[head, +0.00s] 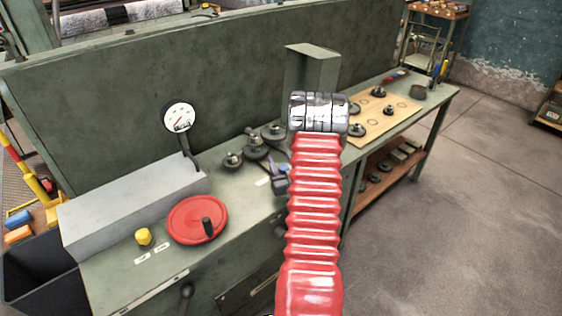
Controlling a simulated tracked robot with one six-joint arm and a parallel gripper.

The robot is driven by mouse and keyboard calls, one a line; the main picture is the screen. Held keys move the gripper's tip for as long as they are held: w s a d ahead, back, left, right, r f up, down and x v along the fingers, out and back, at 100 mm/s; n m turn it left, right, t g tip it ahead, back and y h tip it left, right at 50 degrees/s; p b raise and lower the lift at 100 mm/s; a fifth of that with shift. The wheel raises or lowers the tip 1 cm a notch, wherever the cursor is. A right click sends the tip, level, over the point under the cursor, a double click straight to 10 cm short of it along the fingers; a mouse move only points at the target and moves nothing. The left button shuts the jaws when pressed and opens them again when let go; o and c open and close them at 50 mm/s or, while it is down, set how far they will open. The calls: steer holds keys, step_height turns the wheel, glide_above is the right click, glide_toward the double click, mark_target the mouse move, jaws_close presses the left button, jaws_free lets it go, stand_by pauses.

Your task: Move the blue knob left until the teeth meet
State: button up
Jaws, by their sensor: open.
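A small blue part (283,169), which may be the blue knob, shows at the left edge of my red arm, on the green bench top. A small dark block (280,185) sits just below it, partly hidden by the arm. Several dark round gear-like parts (255,149) stand on the bench to the left of the blue part. Their teeth are too small to tell whether any meet. My ribbed red arm with its chrome collar rises in front of the bench. My gripper is not visible; the arm may hide it.
A red handwheel (190,226) with a black handle, a yellow knob (143,237) and a grey box (130,208) are on the left. A dial gauge (179,118) stands behind. A tan board (380,125) with dark parts lies at right. Open floor (450,220) extends right.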

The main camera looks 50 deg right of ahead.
steer(key=shift+c, duration=0.4)
jaws_close()
